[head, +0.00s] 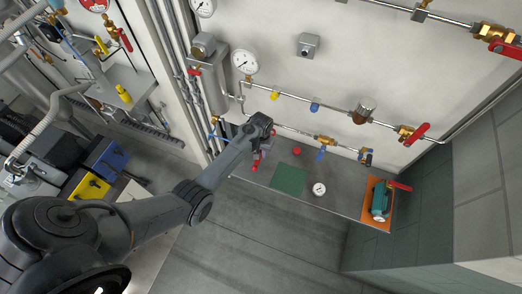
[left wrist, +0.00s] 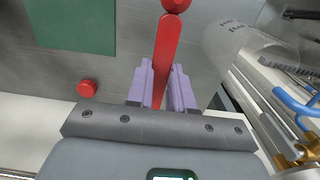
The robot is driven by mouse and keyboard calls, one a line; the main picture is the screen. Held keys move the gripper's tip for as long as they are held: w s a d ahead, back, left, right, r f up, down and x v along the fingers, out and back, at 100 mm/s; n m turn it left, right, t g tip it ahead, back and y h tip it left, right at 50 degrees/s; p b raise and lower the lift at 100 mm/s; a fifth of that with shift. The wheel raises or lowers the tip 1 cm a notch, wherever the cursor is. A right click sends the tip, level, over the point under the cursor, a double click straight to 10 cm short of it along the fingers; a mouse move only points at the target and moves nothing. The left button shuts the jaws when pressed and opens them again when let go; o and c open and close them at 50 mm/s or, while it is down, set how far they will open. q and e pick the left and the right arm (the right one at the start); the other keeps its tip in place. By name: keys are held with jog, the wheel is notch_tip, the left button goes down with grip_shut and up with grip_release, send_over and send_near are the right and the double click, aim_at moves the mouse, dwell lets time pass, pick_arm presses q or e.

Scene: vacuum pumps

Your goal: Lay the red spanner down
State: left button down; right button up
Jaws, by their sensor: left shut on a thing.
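The red spanner (head: 257,163) is in my left gripper (head: 261,143), over the left part of the grey bench in the head view. In the left wrist view the spanner (left wrist: 167,45) sits between the lilac fingers of the left gripper (left wrist: 161,88), its rounded end pointing to the top of the picture. The jaws are shut on it. I cannot tell whether the spanner touches the bench (head: 335,206). My right gripper is in neither view.
A green mat (head: 289,180), a red knob (head: 297,151) and a round gauge (head: 319,188) lie on the bench. At its right end a teal pump (head: 379,203) sits on an orange mat (head: 369,211). Pipes with valves (head: 325,140) run along the wall behind.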

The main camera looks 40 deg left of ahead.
pick_arm(q)
jog(key=shift+f+b, duration=2.4)
jog(key=shift+f, duration=0.85)
jog(key=c, duration=1.3)
grip_release()
jog(key=o, duration=0.5)
jog(key=shift+o, duration=0.2)
